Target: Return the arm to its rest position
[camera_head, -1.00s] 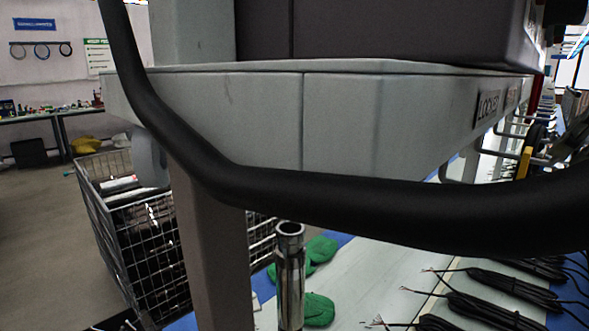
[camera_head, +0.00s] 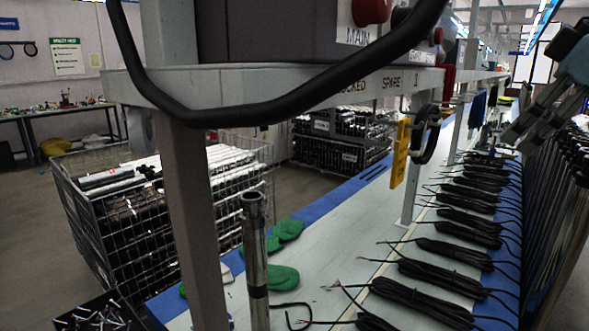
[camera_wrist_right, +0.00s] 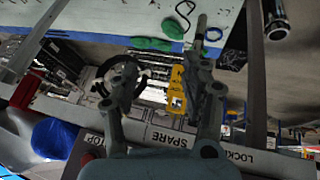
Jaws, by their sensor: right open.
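My right gripper (camera_head: 522,140) is at the upper right of the head view, above the row of black cable bundles (camera_head: 440,250). In the right wrist view its two fingers (camera_wrist_right: 160,72) are spread apart, with nothing held between them. Past the fingers, the wrist view shows a yellow tag (camera_wrist_right: 177,95) and a black ring (camera_wrist_right: 128,72) at the rail marked SPARE. In the head view the tag (camera_head: 400,152) and ring (camera_head: 426,134) hang from the rail, left of the gripper and apart from it. My left gripper is in neither view.
A grey rail (camera_head: 290,92) with a dark box above it and a thick black cable (camera_head: 300,88) cross the near view. A metal tube (camera_head: 255,265) stands upright by green pads (camera_head: 284,278) on the bench (camera_head: 350,230). Wire baskets (camera_head: 120,210) stand left.

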